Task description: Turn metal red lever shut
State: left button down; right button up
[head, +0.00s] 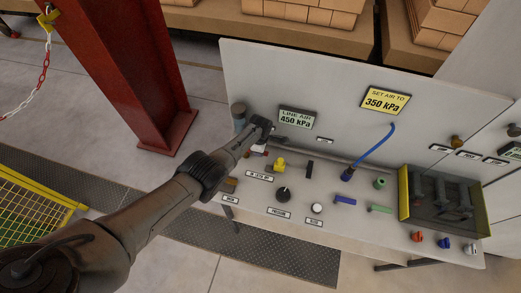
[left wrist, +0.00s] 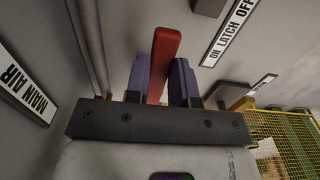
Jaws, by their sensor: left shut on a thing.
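The red lever (left wrist: 166,48) stands between the two purple-grey fingers of my left gripper (left wrist: 161,75) in the left wrist view. The fingers are shut on it, and its tip sticks out past them. In the head view my left gripper (head: 262,128) is at the left part of the panel, below the "LINE AIR 450 kPa" sign; the lever there is mostly hidden by the gripper. A "MAIN AIR" label (left wrist: 27,91) and an "ON LATCH OFF" label (left wrist: 232,28) lie on either side of the lever. My right gripper is not in view.
The panel bench carries a yellow knob (head: 280,163), a black dial (head: 283,194), a blue hose (head: 377,150) and a yellow-sided tray (head: 404,194) at right. A red column (head: 125,70) stands at left, with a yellow mesh fence (head: 35,205) below it.

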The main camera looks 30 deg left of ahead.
pick_arm(q)
jog(key=c, duration=1)
grip_release()
jog(key=shift+o, duration=0.2)
notch_tip(320, 180, up, 6)
jog(key=p, duration=0.3)
jog(key=shift+a+f+p, duration=0.1)
jog(key=shift+p, duration=0.25)
notch_tip(320, 180, up, 8)
jog(key=p, duration=0.1)
